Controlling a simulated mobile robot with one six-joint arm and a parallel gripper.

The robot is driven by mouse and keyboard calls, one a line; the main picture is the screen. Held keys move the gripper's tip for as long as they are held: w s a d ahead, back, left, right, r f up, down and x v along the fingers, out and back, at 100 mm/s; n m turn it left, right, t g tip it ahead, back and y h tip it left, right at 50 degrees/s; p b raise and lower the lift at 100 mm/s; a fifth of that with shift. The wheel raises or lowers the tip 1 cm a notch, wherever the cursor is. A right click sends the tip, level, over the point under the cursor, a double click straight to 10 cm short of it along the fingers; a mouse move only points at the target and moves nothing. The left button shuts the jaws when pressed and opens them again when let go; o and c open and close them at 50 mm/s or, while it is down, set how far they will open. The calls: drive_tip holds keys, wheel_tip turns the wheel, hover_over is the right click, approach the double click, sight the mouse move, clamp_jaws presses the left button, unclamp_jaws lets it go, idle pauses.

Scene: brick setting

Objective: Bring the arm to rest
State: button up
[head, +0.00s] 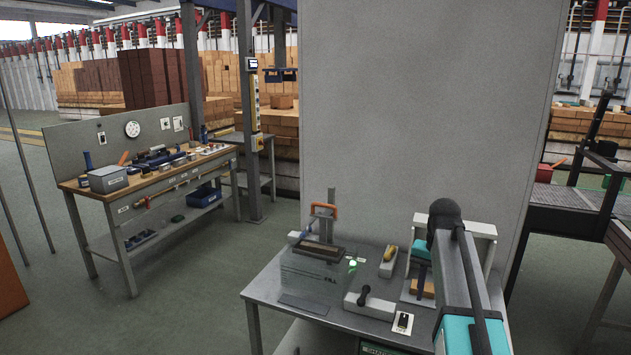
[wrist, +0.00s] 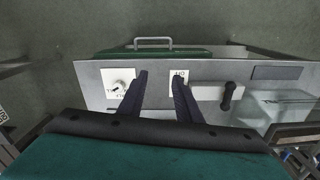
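In the wrist view my gripper (wrist: 160,77) has its two dark fingers apart, with nothing between them. It hangs above the front part of a grey metal bench (wrist: 215,70). A white switch plate (wrist: 179,75) lies below, close to the right fingertip in the picture. A round-knob plate (wrist: 120,84) lies left of the fingers. In the head view my arm reaches in from the lower right over the bench (head: 268,290); I cannot make out my fingers there.
The bench carries a white block with a black lever (head: 368,302), a clear box (head: 312,272) marked FILL, and a white-walled fixture (head: 483,230). A tall grey panel (head: 420,110) stands behind. A cluttered workbench (head: 150,182) is at left, with open floor between.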

drive_tip(key=s+a+f+n+g, duration=0.1)
drive_tip(key=s+a+f+g, duration=0.3)
drive_tip(key=f, duration=0.7)
drive_tip(key=s+a+f+t, duration=0.1)
drive_tip(key=s+a+f, duration=0.1)
drive_tip(key=s+f, duration=0.6)
drive_tip(key=s+a+f+n+g, duration=0.15)
drive_tip(key=a+f, duration=0.25)
drive_tip(key=f, duration=0.9)
drive_tip(key=s+a+f+n, duration=0.2)
drive_tip(key=s+f, duration=0.8)
drive_tip(key=s, duration=0.4)
drive_tip(key=s+a+f+n+g+b, duration=0.1)
drive_tip(key=s+a+f+n, duration=0.1)
drive_tip(key=s+f, duration=0.8)
drive_tip(key=shift+s+a+f, duration=0.15)
drive_tip(key=shift+s+a, duration=0.05)
drive_tip(key=shift+s, duration=1.8)
drive_tip(key=shift+d, duration=0.1)
